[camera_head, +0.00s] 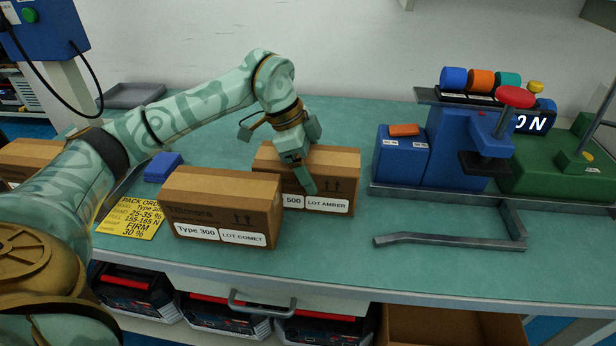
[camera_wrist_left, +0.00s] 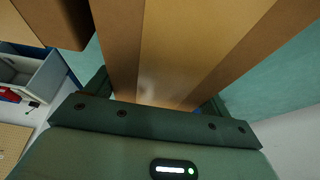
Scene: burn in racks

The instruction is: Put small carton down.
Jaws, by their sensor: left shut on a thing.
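A brown carton (camera_head: 335,178) with labels reading "500" and "LOT AMBER" is in the middle of the head view. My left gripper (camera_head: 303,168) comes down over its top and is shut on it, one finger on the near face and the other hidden. The carton looks level and at or close to the bench top; I cannot tell whether it touches. In the left wrist view the carton's taped top (camera_wrist_left: 170,50) fills the space between the fingers. My right gripper is not in view.
A "Type 300, LOT COMET" carton (camera_head: 220,205) stands close at the left front, with a yellow order card (camera_head: 130,218) and blue block (camera_head: 163,166) beside it. A blue press (camera_head: 455,150) stands right, its grey bar (camera_head: 450,242) in front. The green bench (camera_head: 330,260) is clear in front.

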